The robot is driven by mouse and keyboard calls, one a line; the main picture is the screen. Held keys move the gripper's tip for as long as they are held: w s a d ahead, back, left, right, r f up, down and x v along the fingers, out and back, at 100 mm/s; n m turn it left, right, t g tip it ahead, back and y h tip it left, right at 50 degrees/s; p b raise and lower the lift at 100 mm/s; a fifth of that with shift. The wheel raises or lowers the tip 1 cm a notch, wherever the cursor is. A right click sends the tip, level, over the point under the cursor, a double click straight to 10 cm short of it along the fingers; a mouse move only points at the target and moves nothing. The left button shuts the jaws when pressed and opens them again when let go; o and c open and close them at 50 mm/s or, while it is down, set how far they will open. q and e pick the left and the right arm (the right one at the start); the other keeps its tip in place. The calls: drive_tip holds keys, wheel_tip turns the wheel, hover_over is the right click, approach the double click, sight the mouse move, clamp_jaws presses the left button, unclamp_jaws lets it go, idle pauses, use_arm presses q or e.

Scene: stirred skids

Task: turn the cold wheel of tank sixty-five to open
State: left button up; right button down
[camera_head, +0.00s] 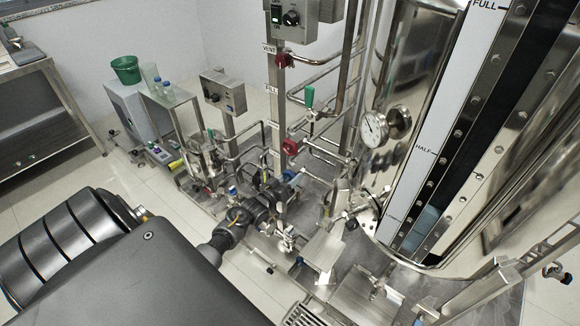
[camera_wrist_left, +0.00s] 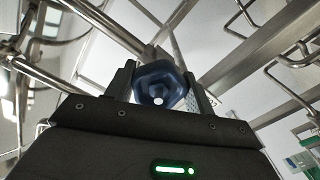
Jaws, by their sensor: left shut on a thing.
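The small blue wheel (camera_head: 290,176) sits low on the pipework, left of the large steel tank (camera_head: 385,215). In the left wrist view the blue wheel (camera_wrist_left: 158,84) lies between my two fingers, which touch its sides. My left gripper (camera_head: 279,190) reaches in from the lower left and is shut on the blue wheel. In the left wrist view the gripper (camera_wrist_left: 160,92) also shows around it. The head view partly hides the wheel behind the fingers. I cannot read any tank number. My right gripper is not in view.
A red wheel (camera_head: 291,147) and a green handle (camera_head: 309,97) are just above on the same pipework. A round gauge (camera_head: 374,127) is on the tank. Pipes crowd the gripper. A smaller skid (camera_head: 200,165) stands behind left, with a green bucket (camera_head: 126,69) beyond.

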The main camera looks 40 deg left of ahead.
use_arm(q)
drive_tip(key=shift+f, duration=0.1)
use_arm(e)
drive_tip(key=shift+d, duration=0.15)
use_arm(q)
drive_tip(key=o, duration=1)
drive_tip(key=shift+c, duration=0.2)
drive_tip(key=s, duration=1)
drive_tip(key=shift+s+d, duration=0.15)
drive_tip(key=shift+s, duration=0.25)
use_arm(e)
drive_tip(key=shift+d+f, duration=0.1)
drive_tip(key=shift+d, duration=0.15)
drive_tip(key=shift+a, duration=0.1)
